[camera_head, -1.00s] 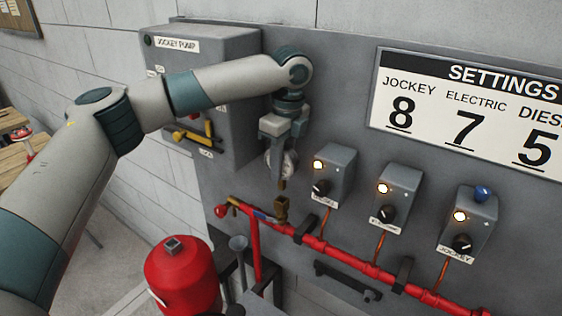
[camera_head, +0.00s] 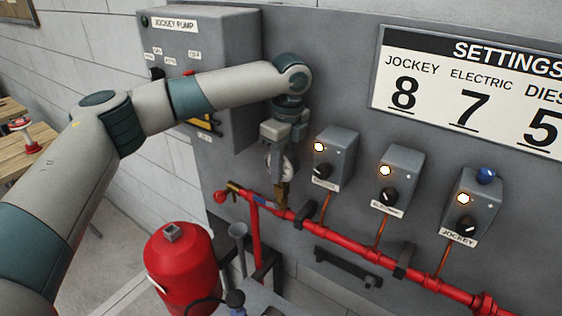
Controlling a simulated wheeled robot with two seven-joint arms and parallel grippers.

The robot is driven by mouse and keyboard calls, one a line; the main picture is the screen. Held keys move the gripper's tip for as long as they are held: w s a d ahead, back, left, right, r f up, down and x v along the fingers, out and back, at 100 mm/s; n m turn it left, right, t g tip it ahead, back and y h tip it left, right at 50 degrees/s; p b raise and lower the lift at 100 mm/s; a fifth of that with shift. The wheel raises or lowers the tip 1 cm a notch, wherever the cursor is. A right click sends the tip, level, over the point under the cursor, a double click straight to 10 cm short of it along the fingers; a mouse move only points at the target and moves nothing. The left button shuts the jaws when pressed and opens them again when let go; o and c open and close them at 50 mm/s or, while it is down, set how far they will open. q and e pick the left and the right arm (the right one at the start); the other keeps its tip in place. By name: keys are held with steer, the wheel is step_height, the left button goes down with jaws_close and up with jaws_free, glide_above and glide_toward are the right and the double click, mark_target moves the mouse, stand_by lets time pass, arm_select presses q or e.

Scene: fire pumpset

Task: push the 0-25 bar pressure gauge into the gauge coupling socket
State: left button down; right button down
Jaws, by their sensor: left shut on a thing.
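My left gripper (camera_head: 279,145) points down in front of the grey panel and is shut on the pressure gauge. The round gauge (camera_head: 271,164) shows only partly below the fingers, its dial edge-on and its scale not readable. The brass gauge coupling socket (camera_head: 280,198) stands upright on the red pipe, directly below the gauge. The gauge's stem end meets the top of the socket in this view. How deep it sits inside cannot be told. My right gripper is out of view.
The red pipe (camera_head: 345,250) runs along the panel. Three grey switch boxes with lit lamps, the nearest (camera_head: 335,160), stand right of the gripper. The jockey pump cabinet (camera_head: 225,60) is behind my arm. A red tank (camera_head: 182,275) stands below.

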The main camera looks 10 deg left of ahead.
arm_select(q)
steer(key=shift+f, duration=0.3)
stand_by(0.5)
steer(key=c, duration=1.4)
jaws_free()
